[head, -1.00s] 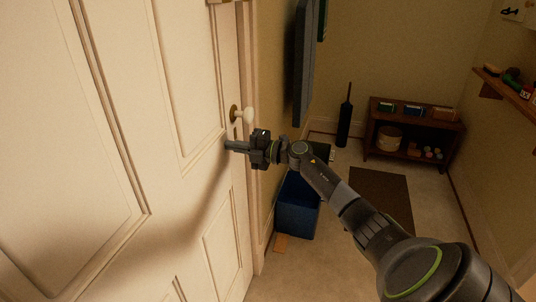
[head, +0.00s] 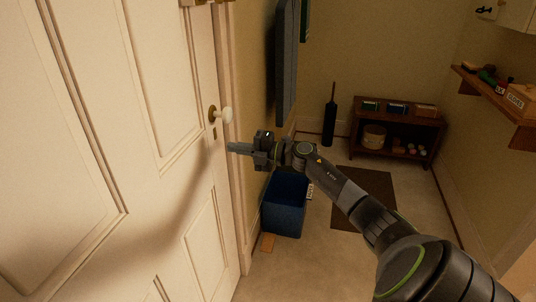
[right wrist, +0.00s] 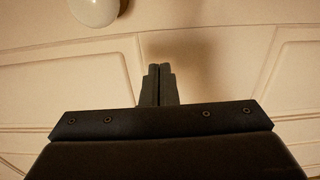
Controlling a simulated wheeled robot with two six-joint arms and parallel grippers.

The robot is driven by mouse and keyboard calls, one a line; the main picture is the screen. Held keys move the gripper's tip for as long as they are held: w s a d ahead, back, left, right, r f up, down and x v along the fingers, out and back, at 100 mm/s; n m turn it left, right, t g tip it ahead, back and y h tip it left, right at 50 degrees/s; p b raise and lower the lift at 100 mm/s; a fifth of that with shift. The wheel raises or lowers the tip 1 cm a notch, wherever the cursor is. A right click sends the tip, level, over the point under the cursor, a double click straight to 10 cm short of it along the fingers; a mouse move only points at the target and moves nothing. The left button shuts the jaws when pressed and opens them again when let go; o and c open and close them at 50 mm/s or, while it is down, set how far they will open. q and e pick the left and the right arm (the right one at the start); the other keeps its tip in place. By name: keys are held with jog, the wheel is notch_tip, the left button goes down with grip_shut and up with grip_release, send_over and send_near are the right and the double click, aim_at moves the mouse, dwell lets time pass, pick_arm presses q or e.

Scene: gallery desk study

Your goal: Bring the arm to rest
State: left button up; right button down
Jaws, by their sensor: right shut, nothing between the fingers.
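My right gripper (head: 232,147) is shut and empty in the head view. Its fingers point left toward the white panelled door (head: 170,190), just below and right of the white knob (head: 226,114). In the right wrist view the shut fingers (right wrist: 158,84) point at the door's panels (right wrist: 70,75), and the knob (right wrist: 95,10) is at the top left. A gap between the fingertips and the door is hard to judge. My right arm reaches in from the lower right. My left gripper is not in view.
A blue bin (head: 284,207) stands on the floor below my right arm. A low wooden shelf unit (head: 398,130) stands at the back. A wall shelf (head: 490,90) holds small items at right. A dark mat (head: 364,200) lies on open floor.

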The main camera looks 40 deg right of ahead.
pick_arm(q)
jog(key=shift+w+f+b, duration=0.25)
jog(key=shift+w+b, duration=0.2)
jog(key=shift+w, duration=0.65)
pick_arm(e)
jog(key=v, duration=0.6)
jog(key=shift+s+d+f, duration=0.2)
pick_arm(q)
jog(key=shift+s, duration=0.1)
